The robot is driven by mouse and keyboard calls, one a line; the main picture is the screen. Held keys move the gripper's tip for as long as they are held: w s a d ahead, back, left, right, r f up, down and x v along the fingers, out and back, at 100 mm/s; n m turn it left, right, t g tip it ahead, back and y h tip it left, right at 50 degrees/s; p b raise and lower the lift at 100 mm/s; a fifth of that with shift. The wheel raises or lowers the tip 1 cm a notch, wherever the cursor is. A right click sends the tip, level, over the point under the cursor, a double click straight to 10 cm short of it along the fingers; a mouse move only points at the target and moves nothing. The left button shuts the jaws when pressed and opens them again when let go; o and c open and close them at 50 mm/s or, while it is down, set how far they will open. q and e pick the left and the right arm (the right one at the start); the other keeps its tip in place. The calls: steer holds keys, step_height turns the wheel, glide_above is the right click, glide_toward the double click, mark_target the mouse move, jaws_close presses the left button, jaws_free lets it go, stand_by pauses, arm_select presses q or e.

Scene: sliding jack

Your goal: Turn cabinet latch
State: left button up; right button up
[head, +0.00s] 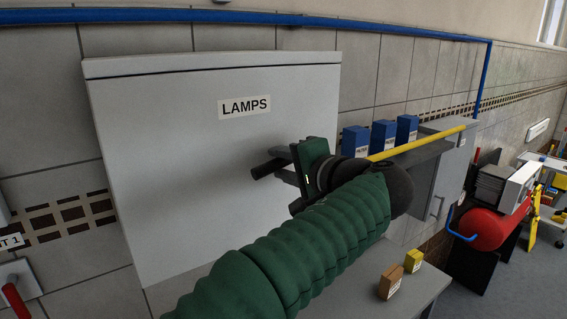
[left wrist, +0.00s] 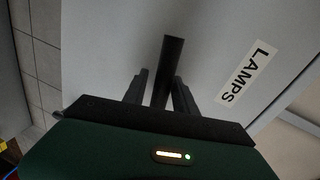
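The grey cabinet (head: 190,130) labelled LAMPS hangs on the tiled wall, its door facing me. Its latch (head: 263,170) is a dark bar at the right part of the door. My left gripper (head: 282,164) is at the latch, with its fingers around the bar. In the left wrist view, the latch (left wrist: 170,62) stands between the two fingers of my left gripper (left wrist: 161,76). A gap shows on the left side of the bar; contact on the right side is unclear. My green left arm hides the cabinet's lower right part. My right gripper is not in view.
A yellow bar (head: 417,143) and several blue boxes (head: 384,136) are right of the cabinet. A grey table (head: 425,283) below holds an orange box (head: 391,281) and a yellow box (head: 413,261). A red tank (head: 490,228) stands farther right.

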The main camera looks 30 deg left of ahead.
arm_select(q)
steer(key=shift+o, duration=0.6)
steer(key=shift+w+a, duration=0.15)
steer(key=shift+a, duration=0.05)
steer(key=b+v, duration=0.3)
steer(key=v, duration=1.4)
steer(key=shift+w+a+f, duration=0.1)
steer(key=shift+a, duration=0.05)
